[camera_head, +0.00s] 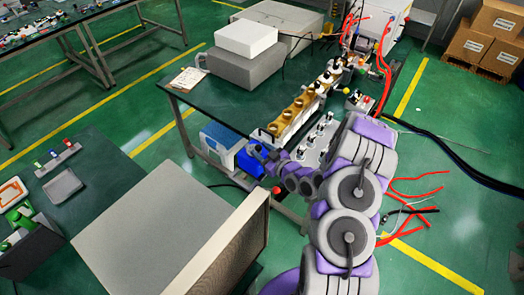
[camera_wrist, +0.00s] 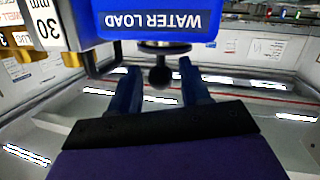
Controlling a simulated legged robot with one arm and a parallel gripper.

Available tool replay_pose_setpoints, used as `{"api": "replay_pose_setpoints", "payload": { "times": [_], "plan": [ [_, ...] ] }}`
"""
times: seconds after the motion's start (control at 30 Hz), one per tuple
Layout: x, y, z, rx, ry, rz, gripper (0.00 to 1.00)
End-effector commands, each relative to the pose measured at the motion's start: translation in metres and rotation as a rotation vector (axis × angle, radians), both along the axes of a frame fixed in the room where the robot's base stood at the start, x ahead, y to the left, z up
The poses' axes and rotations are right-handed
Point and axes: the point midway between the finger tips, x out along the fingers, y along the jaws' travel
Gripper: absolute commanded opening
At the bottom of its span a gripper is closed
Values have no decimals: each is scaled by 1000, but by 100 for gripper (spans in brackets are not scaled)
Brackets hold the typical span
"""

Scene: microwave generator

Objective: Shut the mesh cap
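A blue block marked WATER LOAD (camera_wrist: 150,18) fills the top of the wrist view, its lettering upside down. A round dark knob (camera_wrist: 160,76) hangs on a short stem below a metal disc (camera_wrist: 164,46) at the block's edge. My gripper (camera_wrist: 160,88) has its two blue fingers apart, one on each side of the knob, with gaps showing. In the head view my gripper (camera_head: 258,156) is at the near end of the bench, by the blue block (camera_head: 247,163); its fingers are too small to tell there. I cannot tell which part is the mesh cap.
The green bench (camera_head: 228,103) carries a row of brass-coloured parts (camera_head: 300,105) beyond my gripper. A blue and white box (camera_head: 220,142) stands left of it. A large grey cabinet (camera_head: 150,225) is in the foreground. Red cables (camera_head: 385,50) hang at the bench's far end.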

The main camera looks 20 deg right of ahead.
Motion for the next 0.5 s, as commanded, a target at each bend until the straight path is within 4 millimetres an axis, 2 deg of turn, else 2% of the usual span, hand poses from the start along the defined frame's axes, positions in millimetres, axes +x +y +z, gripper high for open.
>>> {"api": "replay_pose_setpoints", "payload": {
  "times": [0.1, 0.37, 0.5],
  "plan": [
    [0, 0, 1, 0, -2, 0, 56],
    [-1, -1, 3, 0, -5, -1, 56],
    [-9, -5, 4, 0, -4, -1, 56]
  ]
}}
